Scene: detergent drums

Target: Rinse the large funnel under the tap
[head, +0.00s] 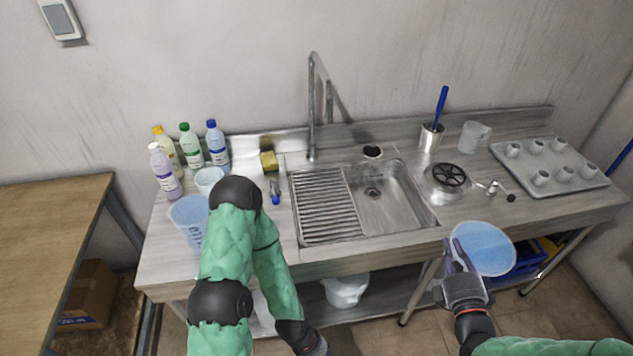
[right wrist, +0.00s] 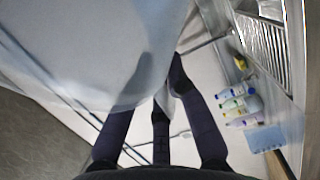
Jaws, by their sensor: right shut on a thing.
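The large funnel (head: 484,249) is pale blue, its wide round mouth facing up towards the head camera. My right gripper (head: 459,257) is shut on it at its left side and holds it in front of the counter's front edge, right of the sink. In the right wrist view the funnel (right wrist: 100,50) fills the upper left, with the dark fingers (right wrist: 165,95) against it. The tall tap (head: 312,105) rises behind the sink (head: 395,205), away from the funnel. My left gripper (head: 318,346) is mostly cut off at the bottom edge.
Several bottles (head: 190,148) and a measuring jug (head: 188,222) stand at the counter's left. A yellow sponge (head: 268,161) lies beside the sink. A black-topped round item (head: 448,176), a metal holder with a blue-handled tool (head: 431,138) and a cup tray (head: 518,178) are at the right.

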